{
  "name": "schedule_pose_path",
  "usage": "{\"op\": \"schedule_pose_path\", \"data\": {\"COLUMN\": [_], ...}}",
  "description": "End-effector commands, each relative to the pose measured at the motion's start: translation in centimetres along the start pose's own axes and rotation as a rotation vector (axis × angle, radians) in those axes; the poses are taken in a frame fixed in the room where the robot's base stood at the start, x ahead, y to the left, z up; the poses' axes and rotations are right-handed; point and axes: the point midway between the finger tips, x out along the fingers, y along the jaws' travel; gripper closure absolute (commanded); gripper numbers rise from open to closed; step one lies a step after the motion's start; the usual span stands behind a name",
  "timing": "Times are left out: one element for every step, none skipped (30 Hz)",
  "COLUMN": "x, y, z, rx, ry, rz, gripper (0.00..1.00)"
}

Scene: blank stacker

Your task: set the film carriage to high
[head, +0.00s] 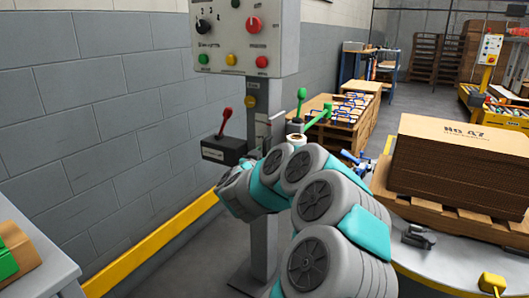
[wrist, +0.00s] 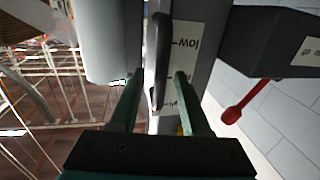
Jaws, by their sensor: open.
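In the wrist view my gripper (wrist: 156,82) is open, with its two green fingers on either side of the lower end of a dark upright handle (wrist: 163,40). The handle appears to belong to the film carriage; I cannot tell whether a finger touches it. Behind it is a pale plate (wrist: 190,45) marked "low", with a second, partly hidden label lower down near the right finger. A grey cylinder (wrist: 110,45) is just left of the handle. In the head view my arm hides the gripper and most of the carriage area on the grey post (head: 264,220).
A red lever (head: 224,121) rises from a black box (head: 224,150) left of the post; it also shows in the wrist view (wrist: 232,114). The control panel (head: 245,38) is above. A green lever (head: 301,95) is right of the post. A cardboard stack (head: 460,155) sits farther right.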

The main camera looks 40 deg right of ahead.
Motion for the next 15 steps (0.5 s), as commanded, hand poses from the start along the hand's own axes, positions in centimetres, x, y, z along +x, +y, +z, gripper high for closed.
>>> {"op": "schedule_pose_path", "data": {"x": [-0.2, -0.3, -0.6, -0.8, -1.1, -1.6, -1.9, -2.4, -3.0, -3.5, -4.1, -4.7, -5.2, -5.7, -6.3], "y": [0.0, 0.0, -0.1, -0.1, -0.1, -0.1, -0.1, -0.1, -0.1, -0.1, -0.1, -0.1, -0.1, -0.1, -0.2], "z": [0.0, 0.0, 0.0, 0.0, 0.1, 0.1, 0.1, 0.1, 0.1, 0.1, 0.0, -0.1, -0.1, -0.1, 0.0], "rx": [0.000, 0.000, 0.001, 0.001, 0.001, 0.001, 0.000, 0.000, -0.001, -0.001, 0.000, 0.001, 0.001, 0.000, 0.000], "ry": [0.000, -0.001, -0.001, -0.001, -0.001, -0.001, -0.001, -0.001, -0.001, 0.000, 0.000, 0.002, 0.002, 0.002, 0.000], "rz": [-0.001, -0.001, -0.001, -0.001, -0.002, -0.003, -0.003, -0.004, -0.004, -0.004, -0.003, -0.004, -0.005, -0.005, -0.005], "gripper": [0.53, 0.53, 0.53, 0.53, 0.53, 0.53, 0.53, 0.53, 0.53, 0.53, 0.53, 0.53, 0.53, 0.53, 0.53]}}
